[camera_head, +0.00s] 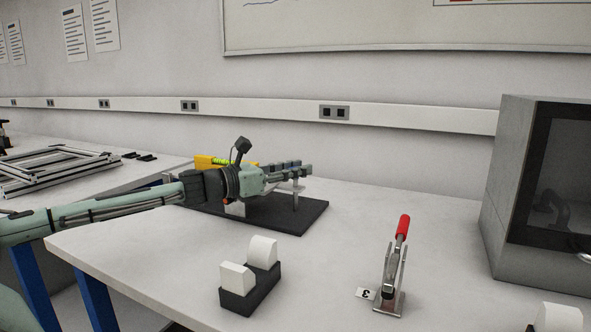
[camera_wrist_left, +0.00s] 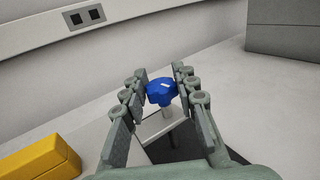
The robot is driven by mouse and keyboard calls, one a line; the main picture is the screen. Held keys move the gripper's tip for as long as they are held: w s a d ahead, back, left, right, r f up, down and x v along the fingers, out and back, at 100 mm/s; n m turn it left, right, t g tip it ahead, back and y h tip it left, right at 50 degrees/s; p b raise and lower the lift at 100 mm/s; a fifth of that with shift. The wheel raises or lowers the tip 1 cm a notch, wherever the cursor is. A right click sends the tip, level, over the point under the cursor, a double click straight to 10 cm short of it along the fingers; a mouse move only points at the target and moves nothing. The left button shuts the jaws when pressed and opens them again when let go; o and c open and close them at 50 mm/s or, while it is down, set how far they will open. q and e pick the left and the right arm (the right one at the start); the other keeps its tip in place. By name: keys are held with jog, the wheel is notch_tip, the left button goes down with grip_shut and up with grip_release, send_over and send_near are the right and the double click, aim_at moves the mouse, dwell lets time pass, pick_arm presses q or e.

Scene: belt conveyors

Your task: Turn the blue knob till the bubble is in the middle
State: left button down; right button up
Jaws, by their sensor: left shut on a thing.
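The blue knob (camera_wrist_left: 160,91) shows in the left wrist view, on top of a pale post. My left gripper (camera_wrist_left: 159,76) has its fingers on both sides of the knob and is shut on it. In the head view my left gripper (camera_head: 298,172) reaches in from the left over a black base plate (camera_head: 306,220). A yellow level (camera_head: 204,161) with a green vial (camera_head: 220,162) stands behind my left arm, partly hidden by it. The level's yellow end (camera_wrist_left: 38,160) also shows in the left wrist view. The bubble is too small to make out. My right gripper is out of view.
A black holder with white rolls (camera_head: 250,280) stands at the table's front. A red-handled toggle clamp (camera_head: 396,265) stands to its right. A grey box with a dark window (camera_head: 515,180) is at the right. Bare tabletop lies between the plate and the clamp.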

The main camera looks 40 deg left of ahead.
pick_arm(q)
jog(key=shift+f, duration=0.1)
dwell(0.3)
jog(key=c, duration=1.1)
grip_release()
jog(key=shift+c, duration=0.2)
jog(key=shift+r, duration=5.05)
